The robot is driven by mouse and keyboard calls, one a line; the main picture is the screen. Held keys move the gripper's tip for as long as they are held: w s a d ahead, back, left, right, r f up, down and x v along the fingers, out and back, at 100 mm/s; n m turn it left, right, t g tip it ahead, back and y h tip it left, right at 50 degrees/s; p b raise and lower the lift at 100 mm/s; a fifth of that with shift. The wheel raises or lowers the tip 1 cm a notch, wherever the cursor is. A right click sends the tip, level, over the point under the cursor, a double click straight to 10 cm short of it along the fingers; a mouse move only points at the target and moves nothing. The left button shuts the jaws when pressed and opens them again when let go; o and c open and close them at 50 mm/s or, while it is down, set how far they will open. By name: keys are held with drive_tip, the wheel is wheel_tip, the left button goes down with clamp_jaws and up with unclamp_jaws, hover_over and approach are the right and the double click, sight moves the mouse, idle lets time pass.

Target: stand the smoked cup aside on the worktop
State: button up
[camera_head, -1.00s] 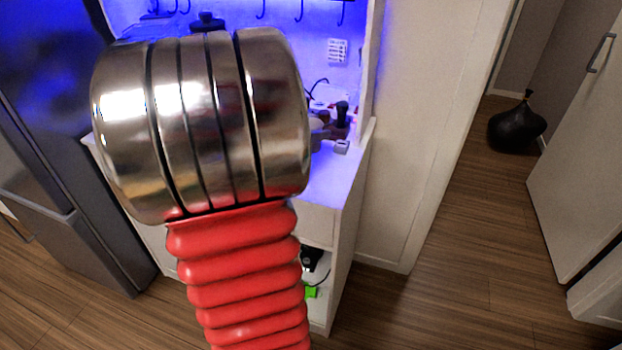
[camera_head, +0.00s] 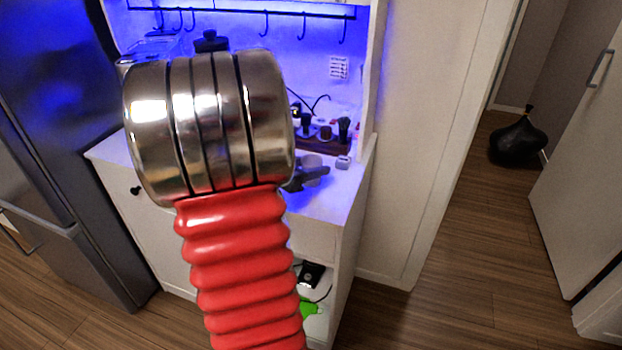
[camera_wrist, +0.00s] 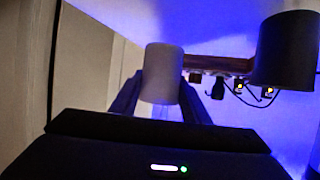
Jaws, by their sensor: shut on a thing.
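The smoked cup (camera_head: 312,161) looks pale grey and is at the right part of the white worktop (camera_head: 330,200), in front of a wooden tray. My gripper (camera_head: 306,181) is shut on it, with dark fingers on its two sides. In the wrist view the cup (camera_wrist: 163,72) sits between the fingertips of my gripper (camera_wrist: 160,95), and its lower end in the picture looks see-through. I cannot tell whether the cup touches the worktop. My arm hides the left and middle worktop in the head view.
The wooden tray (camera_head: 325,144) with several small dark tools stands behind the cup. A small grey block (camera_head: 343,162) lies to its right, near the side panel (camera_head: 367,150). A dark cylinder (camera_wrist: 288,52) stands at the right in the wrist view. The front right worktop looks clear.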

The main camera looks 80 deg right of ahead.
drive_tip(key=shift+f, duration=0.1)
drive_tip(key=shift+f, duration=1.75)
drive_tip(key=shift+f, duration=0.15)
drive_tip(key=o, duration=1.1)
drive_tip(key=shift+w+a+r, duration=0.1)
drive_tip(key=shift+r, duration=0.1)
drive_tip(key=v, duration=1.1)
drive_tip(key=shift+w+a+r, duration=0.1)
drive_tip(key=shift+a+r, duration=0.1)
drive_tip(key=shift+a, duration=0.15)
drive_tip(key=shift+w, duration=0.1)
